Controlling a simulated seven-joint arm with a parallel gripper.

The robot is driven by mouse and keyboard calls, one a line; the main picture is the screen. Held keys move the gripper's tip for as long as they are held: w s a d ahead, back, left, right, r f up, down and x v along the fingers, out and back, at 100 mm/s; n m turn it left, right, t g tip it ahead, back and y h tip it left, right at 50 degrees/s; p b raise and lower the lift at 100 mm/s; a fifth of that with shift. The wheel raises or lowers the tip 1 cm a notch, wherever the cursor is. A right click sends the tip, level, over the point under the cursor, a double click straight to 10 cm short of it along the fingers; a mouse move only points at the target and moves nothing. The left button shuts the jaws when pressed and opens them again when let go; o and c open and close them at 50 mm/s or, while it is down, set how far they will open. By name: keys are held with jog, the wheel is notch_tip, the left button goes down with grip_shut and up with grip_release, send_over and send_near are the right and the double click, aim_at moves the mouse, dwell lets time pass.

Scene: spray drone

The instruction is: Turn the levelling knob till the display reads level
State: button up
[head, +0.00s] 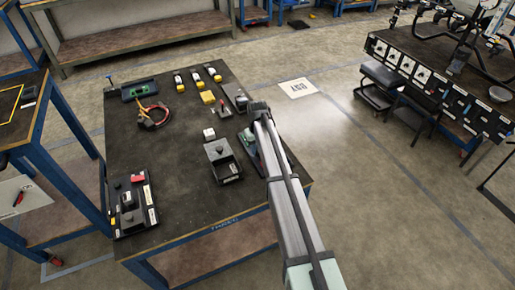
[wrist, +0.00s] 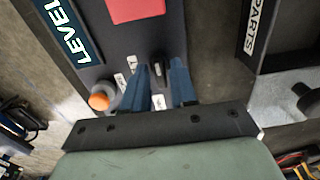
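In the wrist view, a dark panel labelled LEVEL (wrist: 66,30) lies under my gripper (wrist: 159,76). A red face (wrist: 136,9) shows at the top edge, cut off, with no reading visible; I cannot tell if it is the display. A small dark knob-like part with a pale mark (wrist: 156,66) lies between the two blue fingers. The fingers stand apart, with gaps beside that part. A round knob with an orange top (wrist: 99,101) is left of the fingers. Small white labels lie near the fingers. In the head view my arm mostly hides the panel.
A PARTS tray (wrist: 285,45) is right of the panel in the wrist view.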

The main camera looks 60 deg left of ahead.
jog(key=shift+o, duration=0.9)
notch_tip(320, 180, up, 14)
jog(key=shift+f, duration=0.1)
dwell(0.4)
